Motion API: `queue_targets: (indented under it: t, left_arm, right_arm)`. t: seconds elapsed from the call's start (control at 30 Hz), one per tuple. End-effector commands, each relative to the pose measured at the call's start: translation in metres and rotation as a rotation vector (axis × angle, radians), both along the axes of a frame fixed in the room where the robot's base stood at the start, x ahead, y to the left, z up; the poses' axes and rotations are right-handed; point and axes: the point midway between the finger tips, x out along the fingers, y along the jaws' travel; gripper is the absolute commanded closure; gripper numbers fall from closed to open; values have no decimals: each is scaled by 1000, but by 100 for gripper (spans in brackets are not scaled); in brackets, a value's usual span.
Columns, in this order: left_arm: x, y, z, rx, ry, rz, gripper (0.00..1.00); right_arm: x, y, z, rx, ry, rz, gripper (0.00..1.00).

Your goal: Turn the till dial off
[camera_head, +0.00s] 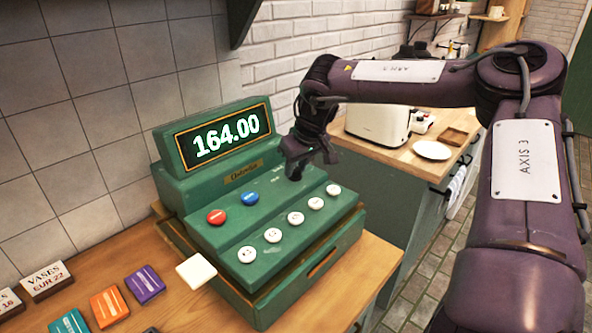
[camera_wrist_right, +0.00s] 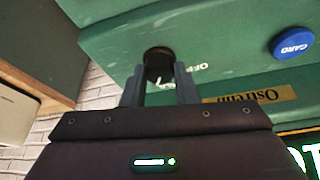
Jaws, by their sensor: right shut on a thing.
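My right gripper (camera_head: 307,170) is at the right side of the till's upper face and hides the dial in the head view. In the right wrist view the dark round dial (camera_wrist_right: 158,60) sits between the two fingers of my right gripper (camera_wrist_right: 159,88), which is shut on it. My left gripper is not in view.
The till has a red button (camera_head: 217,217), a blue button (camera_head: 250,198) and a row of several white buttons (camera_head: 273,235). A toaster (camera_head: 378,123) and white plate (camera_head: 433,150) stand on the counter behind.

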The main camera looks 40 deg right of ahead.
Motion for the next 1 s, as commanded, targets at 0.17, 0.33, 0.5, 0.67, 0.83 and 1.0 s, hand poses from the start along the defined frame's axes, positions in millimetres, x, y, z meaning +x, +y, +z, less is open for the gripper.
queue_targets:
  t: [0.17,0.33,0.5,0.67,0.83,1.0]
  left_arm:
    - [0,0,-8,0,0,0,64]
    - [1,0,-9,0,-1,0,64]
    - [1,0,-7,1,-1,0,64]
    - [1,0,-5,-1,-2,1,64]
    - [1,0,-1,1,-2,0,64]
    - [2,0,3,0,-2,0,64]
  right_arm:
    - [0,-2,-1,1,-1,166,96]
    - [0,-4,0,0,1,327,96]
    - [1,-5,0,0,1,489,96]
    - [1,-6,1,-1,2,641,96]
    - [2,-7,1,-1,3,802,96]
    - [3,-7,1,-2,4,960,96]
